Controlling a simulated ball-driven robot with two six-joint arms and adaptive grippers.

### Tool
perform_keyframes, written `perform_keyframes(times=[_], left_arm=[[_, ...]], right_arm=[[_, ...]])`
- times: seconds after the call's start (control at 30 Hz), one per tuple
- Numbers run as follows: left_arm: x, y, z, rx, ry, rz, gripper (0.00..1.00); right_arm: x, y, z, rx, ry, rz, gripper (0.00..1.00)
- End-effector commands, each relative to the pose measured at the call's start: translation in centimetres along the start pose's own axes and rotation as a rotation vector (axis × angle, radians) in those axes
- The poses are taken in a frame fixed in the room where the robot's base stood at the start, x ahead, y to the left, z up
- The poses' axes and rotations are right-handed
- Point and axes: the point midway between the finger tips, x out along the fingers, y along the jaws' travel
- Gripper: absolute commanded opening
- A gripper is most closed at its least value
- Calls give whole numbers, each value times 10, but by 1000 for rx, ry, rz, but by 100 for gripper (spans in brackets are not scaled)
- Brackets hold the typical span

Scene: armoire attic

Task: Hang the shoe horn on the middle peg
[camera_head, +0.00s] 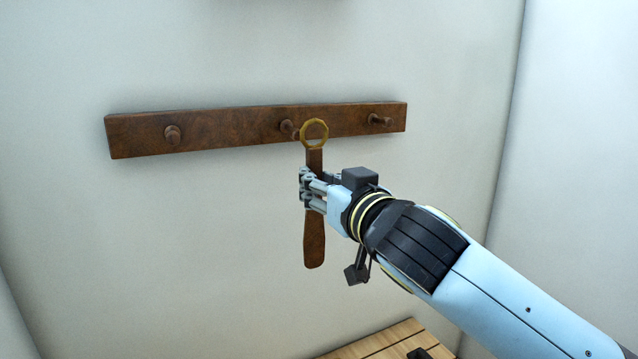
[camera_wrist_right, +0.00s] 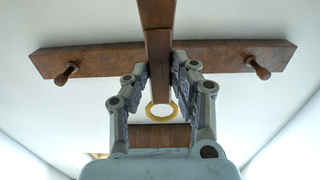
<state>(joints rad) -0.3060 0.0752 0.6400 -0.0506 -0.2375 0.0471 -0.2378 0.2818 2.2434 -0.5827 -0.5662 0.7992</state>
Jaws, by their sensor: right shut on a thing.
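The shoe horn is a long brown strip (camera_head: 315,242) with a brass ring (camera_head: 314,133) at its top. It hangs nearly upright in my right gripper (camera_head: 314,190), which is shut on its shaft. The middle peg (camera_head: 287,126) sticks out of the brown wall rail (camera_head: 225,130); the ring appears just right of its knob, in front of the rail. I cannot tell the depth gap between them. In the right wrist view the shoe horn (camera_wrist_right: 158,35) runs between the fingers (camera_wrist_right: 160,100), with the ring (camera_wrist_right: 160,116) beyond; the middle peg is not visible there. My left gripper is out of view.
The rail also bears a left peg (camera_head: 172,135) and a right peg (camera_head: 380,121), both bare. The pale wall below the rail is clear. A wooden slatted surface (camera_head: 375,346) lies low at the bottom, and a side wall (camera_head: 575,150) stands at the right.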

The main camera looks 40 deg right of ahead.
Motion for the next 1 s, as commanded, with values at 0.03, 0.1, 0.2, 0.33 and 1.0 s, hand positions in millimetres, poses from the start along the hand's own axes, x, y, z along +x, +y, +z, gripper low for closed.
perform_keyframes(times=[0.03, 0.1, 0.2, 0.33, 1.0], left_arm=[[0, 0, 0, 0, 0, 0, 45], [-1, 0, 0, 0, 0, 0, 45], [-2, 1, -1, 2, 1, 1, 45], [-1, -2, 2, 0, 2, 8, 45], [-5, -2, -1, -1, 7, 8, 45]], right_arm=[[0, 0, 0, 0, 0, 0, 0], [-1, 0, 0, -1, -2, -2, 0], [2, 0, 0, -1, -1, -2, 0], [8, 0, -1, 0, 0, -2, 0], [46, 1, 0, -1, -2, -1, 0]])
